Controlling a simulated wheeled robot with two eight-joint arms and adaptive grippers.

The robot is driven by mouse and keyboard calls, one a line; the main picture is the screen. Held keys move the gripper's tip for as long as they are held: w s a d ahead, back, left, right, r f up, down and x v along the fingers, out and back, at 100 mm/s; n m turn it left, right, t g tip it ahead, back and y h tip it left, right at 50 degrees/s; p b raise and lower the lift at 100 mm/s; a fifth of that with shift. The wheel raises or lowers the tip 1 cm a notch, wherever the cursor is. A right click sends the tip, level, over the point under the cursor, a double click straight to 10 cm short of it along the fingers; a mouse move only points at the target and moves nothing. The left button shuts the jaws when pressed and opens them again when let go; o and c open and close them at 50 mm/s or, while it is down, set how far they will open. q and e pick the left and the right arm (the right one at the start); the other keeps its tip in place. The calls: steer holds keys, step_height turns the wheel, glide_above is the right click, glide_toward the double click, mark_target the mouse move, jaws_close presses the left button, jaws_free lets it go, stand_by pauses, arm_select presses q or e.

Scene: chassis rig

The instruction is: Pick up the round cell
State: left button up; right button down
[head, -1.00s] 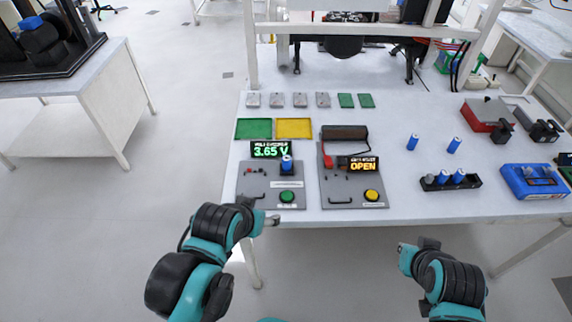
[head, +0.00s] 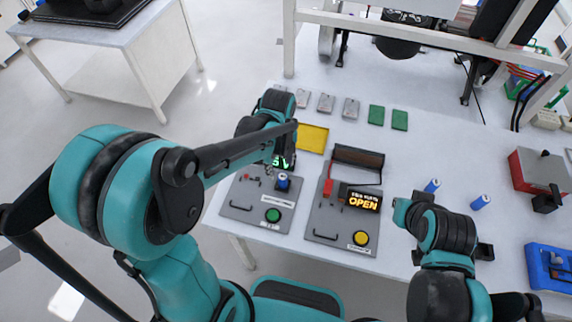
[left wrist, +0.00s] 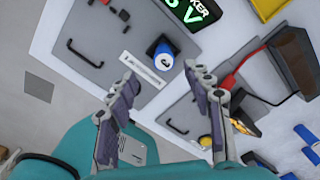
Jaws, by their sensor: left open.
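A blue round cell (head: 283,181) with a pale top stands upright in the voltage checker (head: 252,210), a grey panel with a green button. In the left wrist view the cell (left wrist: 160,54) lies just beyond my left gripper (left wrist: 163,80), between the lines of its two fingers. That gripper is open and empty, and apart from the cell. In the head view my left forearm and wrist cover much of the checker's display. Two more blue cells (head: 433,185) (head: 480,202) stand on the table at the right.
A second grey panel (head: 325,222) with a yellow button and an "OPEN" display (head: 361,200) stands right of the checker. A yellow tray (head: 313,138) and several small plates lie behind. A red box (head: 540,170) and a blue case (head: 548,266) are at the right.

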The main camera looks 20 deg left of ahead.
mark_target(283, 176)
arm_select(q)
steer(key=shift+w+f+m, duration=0.1)
steer(key=shift+f+m, duration=0.2)
steer(key=shift+s+a+f+b, duration=0.15)
steer(key=shift+f+b, duration=0.3)
steer(key=shift+f, duration=0.45)
steer(key=f, duration=0.2)
steer(key=f+b, duration=0.2)
steer(key=f, duration=0.1)
steer(key=shift+w+d+f, duration=0.25)
steer(key=shift+d+f, duration=0.1)
steer(key=shift+d, duration=0.05)
steer(key=shift+r, duration=0.1)
jaws_close()
